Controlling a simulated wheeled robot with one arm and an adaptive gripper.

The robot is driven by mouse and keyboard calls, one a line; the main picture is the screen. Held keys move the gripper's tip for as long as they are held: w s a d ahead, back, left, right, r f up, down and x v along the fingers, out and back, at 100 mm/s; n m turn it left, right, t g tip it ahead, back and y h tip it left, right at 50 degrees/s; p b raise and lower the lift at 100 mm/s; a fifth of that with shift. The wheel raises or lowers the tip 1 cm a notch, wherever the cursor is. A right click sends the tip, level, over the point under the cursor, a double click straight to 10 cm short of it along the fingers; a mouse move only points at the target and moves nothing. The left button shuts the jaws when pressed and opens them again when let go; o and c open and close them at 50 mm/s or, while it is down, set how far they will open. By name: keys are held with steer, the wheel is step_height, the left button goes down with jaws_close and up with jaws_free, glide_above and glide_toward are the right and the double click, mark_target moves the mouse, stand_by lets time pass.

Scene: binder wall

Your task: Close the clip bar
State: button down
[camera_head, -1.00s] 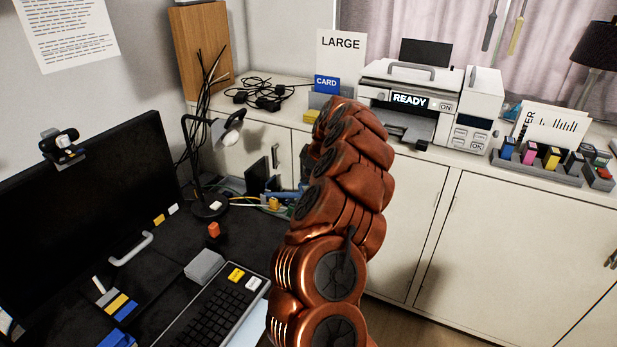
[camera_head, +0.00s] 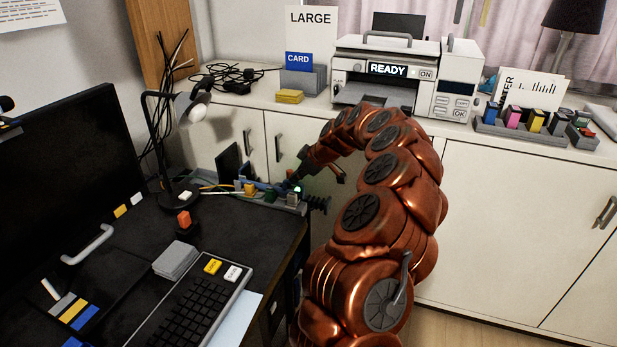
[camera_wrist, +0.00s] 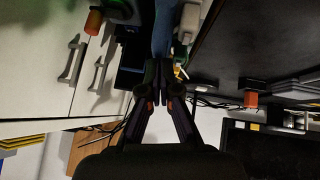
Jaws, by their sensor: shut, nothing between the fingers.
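A low cable holder (camera_head: 268,195) with coloured parts and thin cables sits on the back right edge of the dark desk. A blue bar (camera_head: 262,186) there may be the clip bar; I cannot tell whether it is raised or closed. In the wrist view a blue strip (camera_wrist: 161,36) lies just beyond my gripper (camera_wrist: 160,72), whose fingers are shut together with nothing between them.
A desk lamp (camera_head: 190,110) stands left of the holder. A red-orange button (camera_head: 184,219), grey block (camera_head: 176,259) and keyboard (camera_head: 195,315) are nearer. White cabinets (camera_head: 510,230) stand behind, with the printer (camera_head: 385,75) on top. The floor gap right of the desk is occupied by my arm.

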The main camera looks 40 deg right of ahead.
steer(key=shift+a, duration=0.1)
steer(key=shift+r, duration=0.1)
steer(key=shift+a+r, duration=0.1)
steer(key=shift+r, duration=0.45)
steer(key=b+v, duration=0.1)
steer(key=v, duration=1.1)
steer(key=shift+a+r, duration=0.15)
steer(key=shift+a, duration=0.05)
steer(key=shift+w, duration=0.15)
